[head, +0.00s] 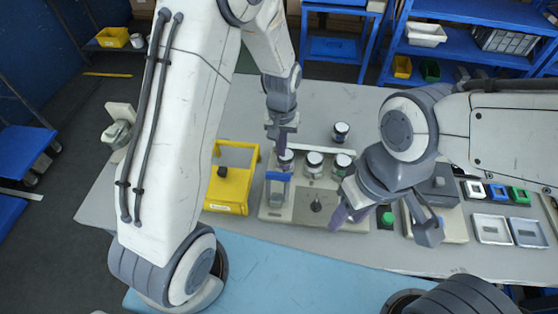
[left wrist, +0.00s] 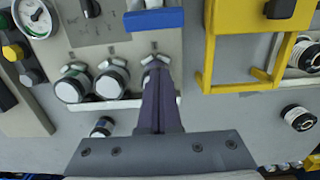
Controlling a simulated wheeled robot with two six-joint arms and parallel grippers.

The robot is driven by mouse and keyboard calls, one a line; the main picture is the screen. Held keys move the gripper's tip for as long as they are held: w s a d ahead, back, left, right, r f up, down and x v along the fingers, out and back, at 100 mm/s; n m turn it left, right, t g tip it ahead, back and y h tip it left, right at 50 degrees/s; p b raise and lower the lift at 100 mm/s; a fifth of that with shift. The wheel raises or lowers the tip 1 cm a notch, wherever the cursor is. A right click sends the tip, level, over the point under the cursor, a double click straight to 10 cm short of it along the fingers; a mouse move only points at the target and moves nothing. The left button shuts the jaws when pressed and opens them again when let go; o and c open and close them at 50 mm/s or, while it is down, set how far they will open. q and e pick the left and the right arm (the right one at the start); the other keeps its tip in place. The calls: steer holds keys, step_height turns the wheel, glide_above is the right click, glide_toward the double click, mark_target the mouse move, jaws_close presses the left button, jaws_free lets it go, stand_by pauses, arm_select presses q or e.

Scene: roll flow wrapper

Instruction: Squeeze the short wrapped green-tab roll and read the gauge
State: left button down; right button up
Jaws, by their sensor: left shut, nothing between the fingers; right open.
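Two other rolls in the row show clearly, the middle one (head: 314,162) and the right one (head: 342,164). My right gripper (head: 386,224) is open and empty.
The row stands along the back of a beige panel (head: 275,212) with a blue block (head: 278,177). A yellow frame (head: 232,186) stands left of it. A loose roll (head: 341,131) stands behind the row. A green button (head: 388,218) and grey trays (head: 491,230) are at the right.

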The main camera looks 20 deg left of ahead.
arm_select(q)
steer(key=s, duration=0.1)
steer(key=s+f+p, duration=0.1)
steer(key=s+p, duration=0.1)
steer(key=s, duration=0.1)
steer(key=shift+d+f, duration=0.25)
steer(key=shift+f, duration=0.05)
